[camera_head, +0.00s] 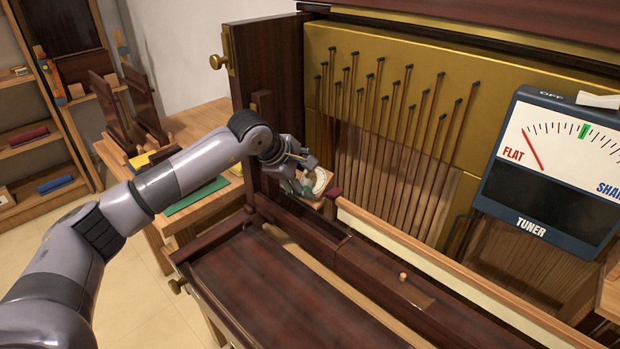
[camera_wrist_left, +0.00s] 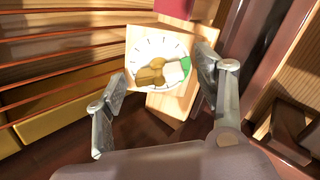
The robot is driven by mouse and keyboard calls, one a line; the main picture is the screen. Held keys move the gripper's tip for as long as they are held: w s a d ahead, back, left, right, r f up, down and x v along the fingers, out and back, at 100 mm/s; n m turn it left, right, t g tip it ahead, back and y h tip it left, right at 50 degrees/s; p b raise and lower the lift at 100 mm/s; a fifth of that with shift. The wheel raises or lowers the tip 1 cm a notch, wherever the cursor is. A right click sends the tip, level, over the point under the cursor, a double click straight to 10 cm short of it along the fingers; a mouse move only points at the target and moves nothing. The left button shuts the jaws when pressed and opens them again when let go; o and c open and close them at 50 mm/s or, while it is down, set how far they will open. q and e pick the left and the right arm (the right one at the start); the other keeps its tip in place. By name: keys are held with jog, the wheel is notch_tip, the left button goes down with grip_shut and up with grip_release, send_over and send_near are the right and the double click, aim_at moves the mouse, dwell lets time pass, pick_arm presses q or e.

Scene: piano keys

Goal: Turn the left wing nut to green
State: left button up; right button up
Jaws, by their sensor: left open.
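A round white dial (camera_wrist_left: 160,52) with tick marks and a green patch on its right side shows in the left wrist view, on a pale wooden block. A brass-coloured wing nut (camera_wrist_left: 150,76) with a whitish part sits on its lower half. In the head view the dial (camera_head: 318,182) is small and partly hidden by my left gripper (camera_head: 303,182). My left gripper (camera_wrist_left: 160,92) is open, with one finger on each side of the wing nut and nothing visibly held. Contact cannot be told. My right gripper is not in view.
A tuner (camera_head: 555,165) stands at right, its red needle near FLAT and a green mark near the top. Piano strings and a gold plate (camera_head: 450,85) lie behind the dial. A dark wooden panel (camera_head: 265,75) with a brass knob (camera_head: 220,62) stands left of the strings.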

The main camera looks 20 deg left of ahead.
pick_arm(q)
jog(key=shift+r, duration=0.15)
dwell(0.4)
jog(key=shift+p+v, duration=0.35)
jog(key=shift+v, duration=0.45)
jog(key=shift+s+a+r, duration=0.2)
jog(key=shift+s+r, duration=0.15)
jog(key=shift+r, duration=0.15)
jog(key=shift+s+a+r+p, duration=0.1)
jog(key=shift+s+r+p, duration=0.25)
jog(key=shift+r+p, duration=0.05)
jog(key=p+v, duration=0.1)
jog(key=v, duration=0.5)
jog(key=shift+s+r+p, duration=0.3)
jog(key=shift+p, duration=0.1)
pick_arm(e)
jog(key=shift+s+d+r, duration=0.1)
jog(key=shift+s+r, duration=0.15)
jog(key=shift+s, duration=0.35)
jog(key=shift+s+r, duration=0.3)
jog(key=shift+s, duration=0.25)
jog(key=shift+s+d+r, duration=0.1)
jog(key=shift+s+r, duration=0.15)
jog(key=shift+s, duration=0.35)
pick_arm(q)
jog(key=shift+a, duration=0.1)
jog(key=shift+c, duration=0.3)
